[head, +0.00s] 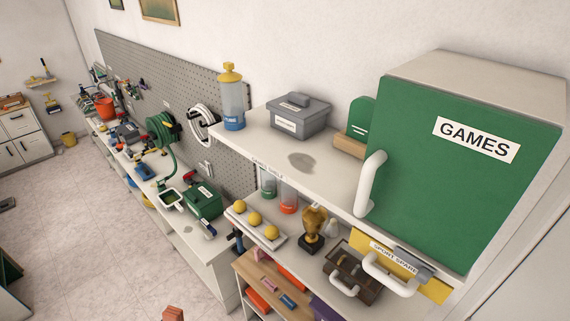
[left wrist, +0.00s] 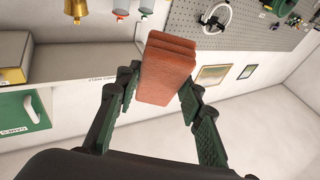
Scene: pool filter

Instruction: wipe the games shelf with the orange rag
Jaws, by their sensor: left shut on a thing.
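The orange rag (left wrist: 167,68), a folded block-like pad, is held between the fingers of my left gripper (left wrist: 160,82) in the left wrist view. In the head view only the rag's top (head: 172,314) shows at the bottom edge, well below and left of the shelf; the left gripper is hidden there. The games shelf (head: 268,150) is a pale board with a label on its front edge. A grey smudge (head: 301,162) lies on it. The shelf also shows in the left wrist view (left wrist: 85,90), apart from the rag. My right gripper is not in view.
On the shelf stand a yellow-capped blue dispenser (head: 231,98), a grey lidded box (head: 298,116) and a green item (head: 360,122). The green GAMES door (head: 455,200) with its white handle bounds the right end. A lower shelf holds a trophy (head: 312,230) and yellow balls (head: 255,219).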

